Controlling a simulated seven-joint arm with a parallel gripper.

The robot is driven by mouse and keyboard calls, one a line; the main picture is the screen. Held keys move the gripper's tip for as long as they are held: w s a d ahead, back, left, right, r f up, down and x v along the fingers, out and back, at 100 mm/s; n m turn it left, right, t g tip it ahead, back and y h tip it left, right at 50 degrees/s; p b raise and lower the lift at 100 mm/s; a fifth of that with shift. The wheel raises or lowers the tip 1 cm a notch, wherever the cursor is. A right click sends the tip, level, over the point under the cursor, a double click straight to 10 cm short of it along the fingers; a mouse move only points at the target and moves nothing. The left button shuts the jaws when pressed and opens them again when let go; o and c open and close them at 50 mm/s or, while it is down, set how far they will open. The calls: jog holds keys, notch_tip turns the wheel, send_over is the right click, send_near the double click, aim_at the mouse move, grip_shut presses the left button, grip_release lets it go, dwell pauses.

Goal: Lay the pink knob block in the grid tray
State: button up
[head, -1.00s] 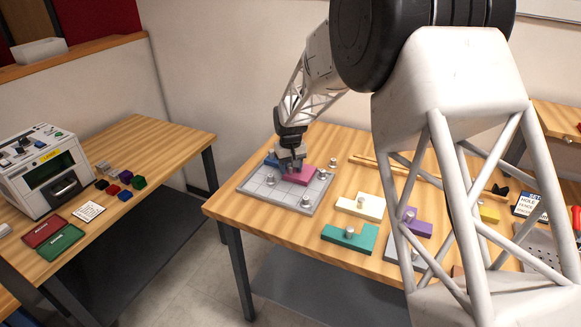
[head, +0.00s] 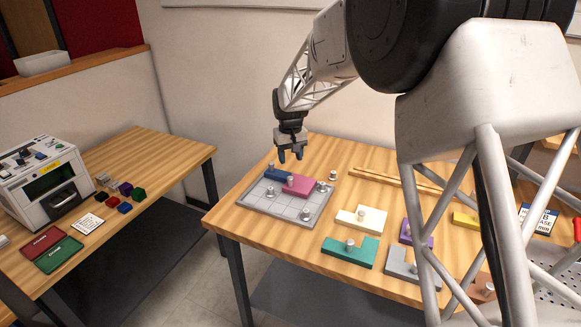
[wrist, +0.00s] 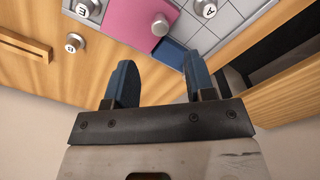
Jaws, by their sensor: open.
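The pink knob block (head: 299,185) lies in the grid tray (head: 265,205), at its back right part, with its metal knob upright. A blue block (head: 277,174) lies beside it in the tray's back corner. My gripper (head: 290,157) is open and empty, raised above the back of the tray and apart from the blocks. In the wrist view, the pink block (wrist: 135,22) and a part of the blue block (wrist: 170,52) show beyond the open fingers (wrist: 156,85). Whether the pink block sits fully flat cannot be told.
Cream (head: 359,220), teal (head: 350,252), purple (head: 417,236) and grey (head: 401,265) knob blocks lie right of the tray. Small metal knobs stand around the tray, one lettered E (wrist: 87,6). A wooden strip (head: 400,182) lies behind. My arm hides part of the right side.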

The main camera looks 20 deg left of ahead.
jog(key=shift+r, duration=1.3)
jog(key=s+d+r+m, duration=0.1)
jog(key=s+d+r, duration=0.35)
jog(key=d, duration=0.65)
jog(key=s+d+r+m+t, duration=0.1)
jog(key=s+d+r+m, duration=0.3)
jog(key=d, duration=0.7)
jog(key=s+d+r+n, duration=0.1)
jog(key=s+d+r, duration=0.3)
jog(key=d, duration=0.7)
jog(key=s+d+f+m, duration=0.1)
jog(key=s+d+m, duration=0.1)
jog(key=s+d, duration=0.9)
jog(key=s+d+f+m+t, duration=0.1)
jog(key=s+d+m, duration=0.2)
jog(key=s+d, duration=0.8)
jog(key=s, duration=0.6)
jog(key=shift+s+d+f+t, duration=0.2)
jog(key=shift+s+f+t, duration=0.1)
jog(key=shift+f, duration=0.1)
